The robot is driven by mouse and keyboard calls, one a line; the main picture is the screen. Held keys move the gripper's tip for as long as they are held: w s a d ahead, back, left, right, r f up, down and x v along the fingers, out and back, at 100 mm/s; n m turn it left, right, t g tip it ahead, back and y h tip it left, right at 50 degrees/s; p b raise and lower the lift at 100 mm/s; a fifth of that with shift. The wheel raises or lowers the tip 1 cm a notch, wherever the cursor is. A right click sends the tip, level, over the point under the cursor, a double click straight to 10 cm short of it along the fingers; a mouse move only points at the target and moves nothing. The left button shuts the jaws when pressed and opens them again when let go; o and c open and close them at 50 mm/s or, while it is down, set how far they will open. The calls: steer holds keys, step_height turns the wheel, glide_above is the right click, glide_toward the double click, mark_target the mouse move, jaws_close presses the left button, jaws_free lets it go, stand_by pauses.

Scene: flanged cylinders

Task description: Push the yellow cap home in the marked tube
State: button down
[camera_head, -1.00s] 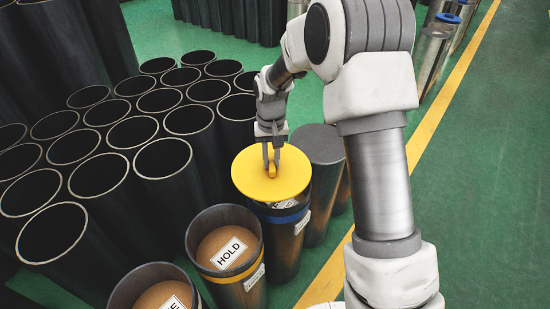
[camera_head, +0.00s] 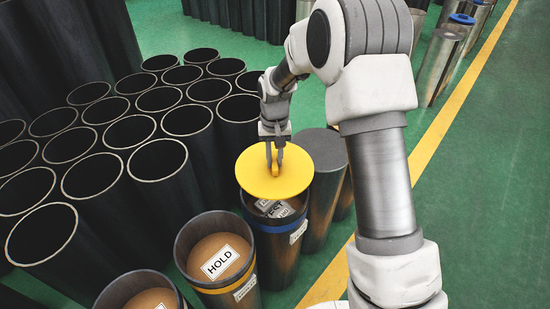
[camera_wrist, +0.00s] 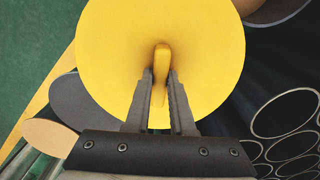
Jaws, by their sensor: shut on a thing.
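The yellow cap (camera_head: 253,177) is a flat round disc with a raised tab; it also fills the upper middle of the wrist view (camera_wrist: 115,45). My gripper (camera_head: 275,164) is shut on the tab, with one finger on each side of it, as the wrist view shows (camera_wrist: 161,82). The cap is above a dark tube with a blue band (camera_head: 268,228), apart from its near rim. The tube's near inside shows below the cap, with white labels (camera_head: 276,208) partly hidden by it. The cap hides the tube's far rim.
A tube with a yellow band (camera_head: 243,288) and a HOLD label stands close in front, another open tube (camera_head: 140,290) beside it. A grey-topped tube (camera_head: 325,150) stands right behind. Open black tubes (camera_head: 158,160) crowd the left. Green floor (camera_head: 480,200) is clear at right.

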steer(key=shift+f+b, duration=1.95)
steer(key=shift+f, duration=1.45)
steer(key=shift+f+b, duration=0.6)
steer(key=shift+f, duration=0.8)
steer(key=c, duration=0.7)
jaws_free()
steer(key=shift+r, duration=0.1)
steer(key=shift+r+p, duration=2.5)
steer(key=shift+r, duration=0.95)
